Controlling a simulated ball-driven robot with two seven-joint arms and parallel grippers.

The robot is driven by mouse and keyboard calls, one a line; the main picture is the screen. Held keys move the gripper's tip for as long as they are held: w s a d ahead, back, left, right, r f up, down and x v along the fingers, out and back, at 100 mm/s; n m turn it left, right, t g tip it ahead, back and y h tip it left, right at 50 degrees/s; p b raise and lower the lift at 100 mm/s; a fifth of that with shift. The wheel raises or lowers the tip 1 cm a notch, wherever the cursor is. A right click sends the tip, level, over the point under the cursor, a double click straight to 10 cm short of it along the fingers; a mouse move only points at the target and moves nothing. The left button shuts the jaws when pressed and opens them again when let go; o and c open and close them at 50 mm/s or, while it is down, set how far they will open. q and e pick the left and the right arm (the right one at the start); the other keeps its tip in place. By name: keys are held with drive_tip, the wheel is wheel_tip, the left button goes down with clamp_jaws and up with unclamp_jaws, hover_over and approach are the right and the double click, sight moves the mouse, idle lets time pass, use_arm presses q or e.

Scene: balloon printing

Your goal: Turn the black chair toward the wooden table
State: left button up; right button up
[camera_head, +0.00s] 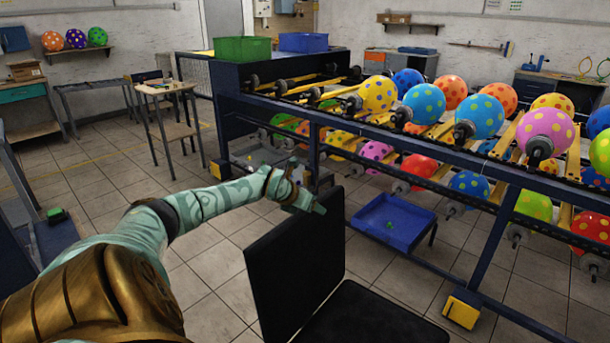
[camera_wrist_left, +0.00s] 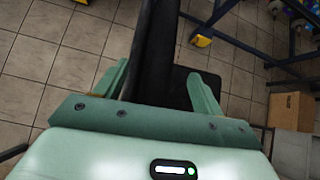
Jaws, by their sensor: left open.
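The black chair stands in the lower middle of the head view, its upright backrest (camera_head: 293,255) on the left and its flat seat (camera_head: 365,318) to the right. My left gripper (camera_head: 308,201) is at the backrest's top edge. In the left wrist view the open fingers (camera_wrist_left: 157,70) stand on either side of the backrest (camera_wrist_left: 156,45), with gaps showing; the seat (camera_wrist_left: 182,92) lies below. The wooden table (camera_head: 166,89), small with thin dark legs, stands at the back left. My right gripper is not in view.
A long dark-blue rack (camera_head: 380,140) with several dotted balloons runs along the right. A blue tray (camera_head: 398,222) sits low beside it, behind the chair. A cardboard box (camera_wrist_left: 291,110) shows in the left wrist view. Tiled floor (camera_head: 105,165) is clear towards the wooden table.

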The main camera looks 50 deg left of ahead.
use_arm(q)
drive_tip(key=p+v, duration=0.6)
drive_tip(key=v, duration=0.3)
drive_tip(key=shift+r, duration=0.15)
drive_tip(key=a+p+v, duration=0.1)
drive_tip(key=p+v, duration=0.6)
drive_tip(key=p, duration=0.1)
drive_tip(key=shift+d, duration=0.45)
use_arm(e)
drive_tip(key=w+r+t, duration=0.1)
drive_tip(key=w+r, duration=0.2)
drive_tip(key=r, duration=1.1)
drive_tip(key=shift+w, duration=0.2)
use_arm(q)
drive_tip(key=shift+s, duration=0.1)
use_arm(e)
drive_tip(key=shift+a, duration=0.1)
